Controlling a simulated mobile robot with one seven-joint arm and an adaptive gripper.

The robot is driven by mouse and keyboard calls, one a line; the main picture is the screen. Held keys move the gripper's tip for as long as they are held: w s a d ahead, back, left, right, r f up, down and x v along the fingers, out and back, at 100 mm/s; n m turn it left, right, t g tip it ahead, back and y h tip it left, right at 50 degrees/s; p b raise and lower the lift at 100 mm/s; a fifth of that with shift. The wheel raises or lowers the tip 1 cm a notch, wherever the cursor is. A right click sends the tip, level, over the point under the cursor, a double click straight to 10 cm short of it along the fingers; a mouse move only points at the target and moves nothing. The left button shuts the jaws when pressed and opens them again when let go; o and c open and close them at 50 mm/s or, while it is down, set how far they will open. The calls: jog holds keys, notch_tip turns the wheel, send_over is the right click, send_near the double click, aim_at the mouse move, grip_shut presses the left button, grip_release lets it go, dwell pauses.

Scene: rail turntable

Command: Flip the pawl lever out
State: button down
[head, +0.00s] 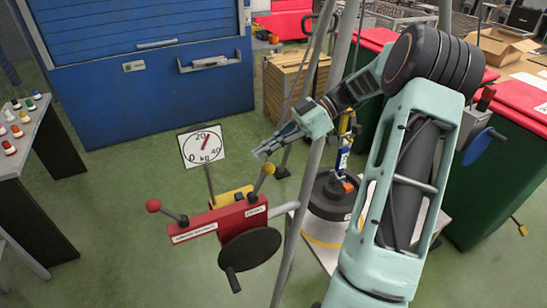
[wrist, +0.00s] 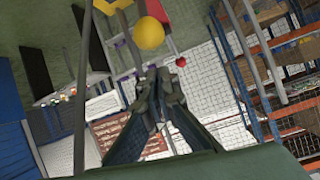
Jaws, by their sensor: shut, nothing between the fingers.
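A red housing (head: 220,222) carries two levers in the head view. One lever has a yellow ball knob (head: 269,168) and stands up at the housing's right end. The other has a red ball knob (head: 153,205) and leans out to the left. Labels on the housing are too small to read, so I cannot tell which is the pawl lever. My gripper (head: 262,154) is shut and empty, just above the yellow knob. In the wrist view, the yellow knob (wrist: 149,33) shows just beyond the fingertips (wrist: 168,83), with the red knob (wrist: 180,62) close by. Contact is unclear.
A black handwheel (head: 250,250) with a crank handle is on the housing's front. A dial gauge (head: 202,146) stands behind it. A grey pole (head: 298,215) rises right of the housing. A black winch-like drum (head: 335,195) stands further right.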

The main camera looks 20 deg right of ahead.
jog(key=v, duration=0.9)
jog(key=shift+r+b, duration=0.25)
jog(key=shift+b, duration=0.15)
jog(key=shift+d, duration=0.1)
